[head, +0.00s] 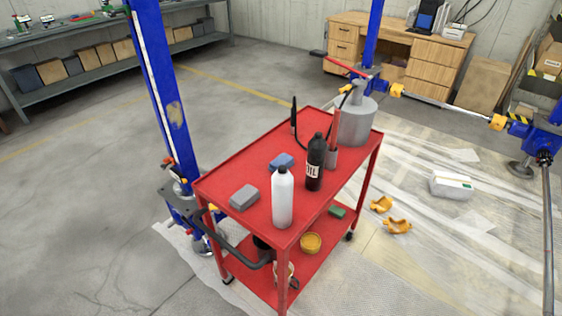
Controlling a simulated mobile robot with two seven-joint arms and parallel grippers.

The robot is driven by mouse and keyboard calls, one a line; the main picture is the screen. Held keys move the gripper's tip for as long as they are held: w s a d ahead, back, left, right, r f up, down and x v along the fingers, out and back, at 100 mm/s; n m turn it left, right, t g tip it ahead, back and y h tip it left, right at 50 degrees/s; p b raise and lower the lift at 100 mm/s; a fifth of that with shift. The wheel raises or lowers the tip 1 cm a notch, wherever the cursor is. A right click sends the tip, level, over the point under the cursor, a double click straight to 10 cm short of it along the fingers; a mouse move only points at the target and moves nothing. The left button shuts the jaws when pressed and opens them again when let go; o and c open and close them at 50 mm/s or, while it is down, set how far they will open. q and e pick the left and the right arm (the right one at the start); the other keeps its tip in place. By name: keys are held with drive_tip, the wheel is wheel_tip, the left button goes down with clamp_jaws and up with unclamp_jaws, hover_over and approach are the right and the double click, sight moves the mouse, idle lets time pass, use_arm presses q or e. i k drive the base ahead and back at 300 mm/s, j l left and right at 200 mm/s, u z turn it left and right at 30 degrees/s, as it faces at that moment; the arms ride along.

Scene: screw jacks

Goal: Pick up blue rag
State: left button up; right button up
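The blue rag (281,162) lies on the top shelf of the red cart (318,222) in the head view, as a small folded-looking bundle near the cart's middle. A grey block-like folded piece (244,197) lies to its left and nearer. A white bottle (282,198) stands nearer, in front of the rag, and a black bottle (315,163) stands to its right. Neither of my grippers is in view.
A grey canister (355,121) stands at the cart's far right end. Blue posts (163,90) rise beside and behind the cart. Yellow pieces (397,227) and a white box (451,185) lie on the plastic-covered floor to the right. The floor at left is clear.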

sight(286, 159)
drive_tip(key=k, duration=1.25)
drive_tip(key=u, duration=1.6)
drive_tip(key=i+l, duration=0.1)
drive_tip(key=l, duration=0.35)
drive_tip(key=i+l, duration=0.1)
drive_tip(key=l, duration=0.4)
drive_tip(key=i+l, duration=0.1)
drive_tip(key=l, duration=0.35)
drive_tip(key=i+l, duration=0.1)
drive_tip(key=l, duration=0.35)
drive_tip(key=i+l, duration=0.1)
drive_tip(key=l, duration=0.4)
drive_tip(key=i+l, duration=0.1)
drive_tip(key=l, duration=0.35)
drive_tip(key=i+l, duration=0.1)
drive_tip(key=l, duration=0.35)
drive_tip(key=i+l, duration=0.1)
drive_tip(key=l, duration=0.4)
